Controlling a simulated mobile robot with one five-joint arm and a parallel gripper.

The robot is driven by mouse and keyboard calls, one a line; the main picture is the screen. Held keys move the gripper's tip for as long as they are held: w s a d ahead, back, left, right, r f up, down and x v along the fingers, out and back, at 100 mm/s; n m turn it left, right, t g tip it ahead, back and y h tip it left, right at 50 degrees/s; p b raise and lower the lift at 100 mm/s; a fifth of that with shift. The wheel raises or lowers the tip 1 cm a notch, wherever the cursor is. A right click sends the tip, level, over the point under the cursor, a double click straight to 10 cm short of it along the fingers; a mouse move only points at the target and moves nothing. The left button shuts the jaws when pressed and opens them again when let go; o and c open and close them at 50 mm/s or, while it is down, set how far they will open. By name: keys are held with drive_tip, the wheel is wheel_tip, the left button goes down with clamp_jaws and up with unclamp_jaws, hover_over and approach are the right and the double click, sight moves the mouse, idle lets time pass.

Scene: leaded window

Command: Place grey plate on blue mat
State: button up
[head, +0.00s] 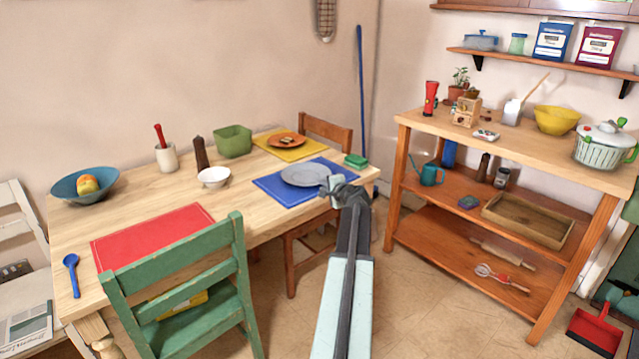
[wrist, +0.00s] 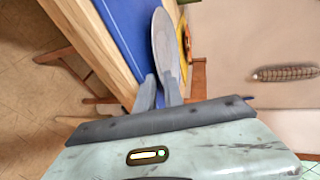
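The grey plate (head: 305,174) is over the blue mat (head: 270,184), inside most of its outline, near the table's right end. It looks about level; I cannot tell whether its underside touches the mat. My gripper (head: 333,184) is at the plate's right rim. In the wrist view, the plate (wrist: 163,45) shows nearly edge-on beside the blue mat (wrist: 125,25). My gripper's two fingers (wrist: 160,82) are close together with the plate's near rim between them. The fingers hide part of that rim.
On the wooden table (head: 150,197), a yellow mat (head: 283,152) with an orange plate (head: 287,140) lies behind the blue mat. A white bowl (head: 213,177) is to its left and a green sponge (head: 356,160) to its right. A wooden chair (head: 325,130) stands behind.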

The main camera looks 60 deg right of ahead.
drive_tip(key=p+v, duration=0.1)
drive_tip(key=v, duration=0.5)
drive_tip(key=shift+s+a, duration=0.25)
drive_tip(key=shift+r, duration=0.15)
idle(0.8)
